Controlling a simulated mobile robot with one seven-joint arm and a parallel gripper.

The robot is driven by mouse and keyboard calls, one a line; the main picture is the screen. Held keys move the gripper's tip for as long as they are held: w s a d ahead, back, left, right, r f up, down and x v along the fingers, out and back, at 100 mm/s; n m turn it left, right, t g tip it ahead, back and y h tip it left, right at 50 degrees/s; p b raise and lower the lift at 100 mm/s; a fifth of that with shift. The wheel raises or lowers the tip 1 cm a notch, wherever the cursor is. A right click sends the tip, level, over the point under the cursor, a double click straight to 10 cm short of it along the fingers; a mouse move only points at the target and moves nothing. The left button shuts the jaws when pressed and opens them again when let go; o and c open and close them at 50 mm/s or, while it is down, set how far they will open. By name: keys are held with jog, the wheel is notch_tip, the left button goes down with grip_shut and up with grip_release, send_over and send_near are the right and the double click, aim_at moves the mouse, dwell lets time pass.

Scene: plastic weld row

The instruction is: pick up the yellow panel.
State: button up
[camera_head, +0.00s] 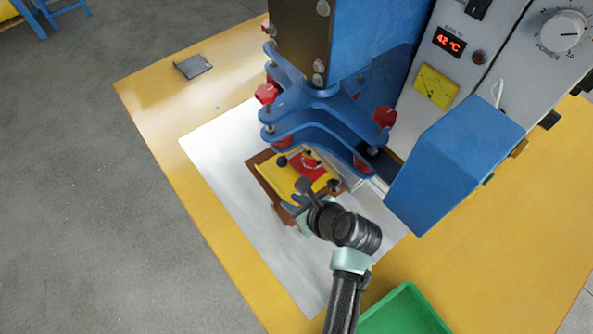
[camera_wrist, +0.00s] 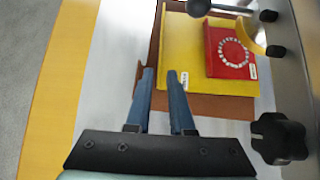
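The yellow panel (camera_head: 273,176) lies on a brown board (camera_head: 284,214) under the blue press head. In the head view my gripper (camera_head: 299,194) partly hides the panel's near side.
The blue press head (camera_head: 318,100) with red knobs stands close above the panel. Dark knobbed rods (camera_wrist: 197,7) reach over it. A green tray (camera_head: 408,310) is at the bottom. The left of the sheet is clear.

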aim_at(282, 196)
jog(key=x, duration=0.4)
jog(key=shift+w+a+r+b, duration=0.1)
jog(key=shift+w+a+b, duration=0.05)
jog(key=shift+b, duration=0.15)
grip_shut()
